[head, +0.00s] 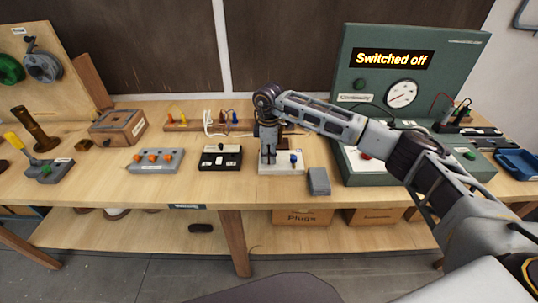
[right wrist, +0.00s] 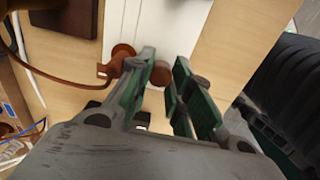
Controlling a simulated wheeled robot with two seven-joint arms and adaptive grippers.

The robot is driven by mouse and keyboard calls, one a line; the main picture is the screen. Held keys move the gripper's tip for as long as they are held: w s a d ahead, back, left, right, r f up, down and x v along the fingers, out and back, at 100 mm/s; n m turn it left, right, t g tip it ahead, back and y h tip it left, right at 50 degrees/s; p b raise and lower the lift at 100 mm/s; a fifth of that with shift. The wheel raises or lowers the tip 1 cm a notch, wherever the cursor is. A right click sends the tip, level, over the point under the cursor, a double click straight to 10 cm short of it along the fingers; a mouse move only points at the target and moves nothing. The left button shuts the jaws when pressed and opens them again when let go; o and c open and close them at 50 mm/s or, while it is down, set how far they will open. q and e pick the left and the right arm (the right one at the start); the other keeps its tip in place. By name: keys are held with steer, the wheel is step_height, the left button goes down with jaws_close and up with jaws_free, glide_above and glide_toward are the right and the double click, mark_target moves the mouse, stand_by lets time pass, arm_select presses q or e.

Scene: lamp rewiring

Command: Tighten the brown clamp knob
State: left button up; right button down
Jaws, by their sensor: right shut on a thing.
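The brown clamp knob (right wrist: 160,74) shows in the right wrist view between the green-padded fingers of my right gripper (right wrist: 164,62), near their tips. The gripper is shut on it. In the head view my right gripper (head: 268,158) points straight down over a white block (head: 284,168) on the bench and hides the knob there. A blue knob (head: 293,159) stands on the block just right of the gripper. In the right wrist view a copper-brown fitting with a brown cable (right wrist: 121,58) lies just outside the left finger. My left gripper is not in view.
A black box (head: 220,158) and a grey box with orange knobs (head: 156,161) stand to the left. A grey block (head: 318,182) lies right of the white block. A green panel (head: 405,85) reading "Switched off" stands behind my right arm.

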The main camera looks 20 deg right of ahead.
steer(key=c, duration=1.5)
jaws_free()
steer(key=shift+a, duration=0.1)
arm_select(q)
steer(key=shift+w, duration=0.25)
arm_select(e)
steer(key=shift+r, duration=0.1)
steer(key=shift+w+r, duration=0.1)
steer(key=shift+r, duration=0.65)
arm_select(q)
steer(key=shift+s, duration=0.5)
arm_select(e)
step_height(320, 180, up, 10)
steer(key=shift+r, duration=0.2)
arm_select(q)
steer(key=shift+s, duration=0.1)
